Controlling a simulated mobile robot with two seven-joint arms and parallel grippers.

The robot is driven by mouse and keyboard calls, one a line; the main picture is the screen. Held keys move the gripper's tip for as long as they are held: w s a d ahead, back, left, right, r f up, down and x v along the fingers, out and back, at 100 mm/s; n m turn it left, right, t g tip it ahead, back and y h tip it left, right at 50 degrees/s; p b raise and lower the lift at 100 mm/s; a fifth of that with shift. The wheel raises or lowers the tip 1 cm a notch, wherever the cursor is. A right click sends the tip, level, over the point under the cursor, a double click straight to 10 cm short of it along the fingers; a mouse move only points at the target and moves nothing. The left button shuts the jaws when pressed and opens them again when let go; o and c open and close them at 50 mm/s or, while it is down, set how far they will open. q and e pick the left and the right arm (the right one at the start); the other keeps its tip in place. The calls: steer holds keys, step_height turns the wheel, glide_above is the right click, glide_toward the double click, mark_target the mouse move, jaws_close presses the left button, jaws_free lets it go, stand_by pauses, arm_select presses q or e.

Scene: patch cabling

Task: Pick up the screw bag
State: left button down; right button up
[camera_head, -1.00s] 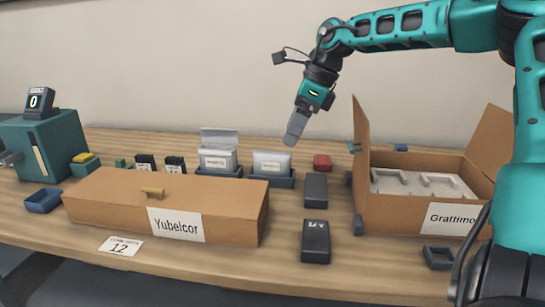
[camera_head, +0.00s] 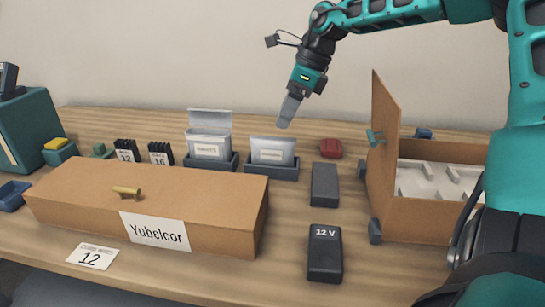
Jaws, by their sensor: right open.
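Two clear bags with white labels stand in dark trays behind the long carton. The left bag (camera_head: 209,147) has a raised clear flap or sheet behind it. The right bag (camera_head: 272,151) sits in its own tray (camera_head: 285,173). The label print is too small to tell surely which is the screw bag. My right gripper (camera_head: 285,122) points down, just above the right bag in the picture and apart from it. It is open and holds nothing; its fingers are seen edge-on. My left gripper is not in view.
A closed carton labelled Yubelcor (camera_head: 80,195) lies in front of the trays. A 12 V block (camera_head: 325,255), a grey block (camera_head: 324,185) and a red item (camera_head: 331,148) stand to the right. An open carton (camera_head: 425,220) with a moulded insert is further right.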

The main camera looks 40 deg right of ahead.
mark_target(274, 136)
steer(key=b+x, duration=0.1)
steer(key=x, duration=0.6)
steer(key=shift+w+a, duration=0.15)
steer(key=shift+w+f, duration=0.1)
steer(key=shift+f, duration=0.15)
steer(key=shift+f+b, duration=0.3)
steer(key=shift+b, duration=0.4)
steer(key=c, duration=1.1)
